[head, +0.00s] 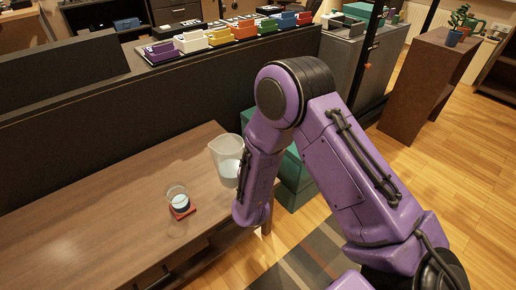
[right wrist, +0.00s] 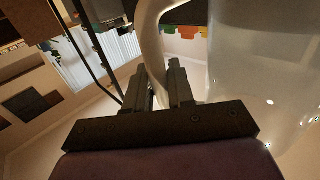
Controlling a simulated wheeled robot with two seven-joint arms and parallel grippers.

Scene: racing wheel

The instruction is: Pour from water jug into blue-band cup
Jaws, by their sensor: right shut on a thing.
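The clear water jug (head: 224,154) is at the right end of the brown table, roughly upright with its spout toward the left. Pale water shows in its lower part. In the right wrist view my right gripper (right wrist: 162,78) is shut on the jug's pale curved handle (right wrist: 149,42), with the clear jug wall to its right. My forearm hides the handle and gripper in the head view. I cannot tell whether the jug's base touches the table. A clear cup (head: 177,192) with a dark blue band stands upright on a red coaster (head: 190,212), left of and nearer than the jug. My left gripper is not in view.
The brown table (head: 100,215) is clear left of the cup. A dark partition (head: 60,165) runs along its back, with several coloured boxes (head: 193,41) on the ledge above. Green boxes (head: 292,180) stand on the floor beyond the table's right end.

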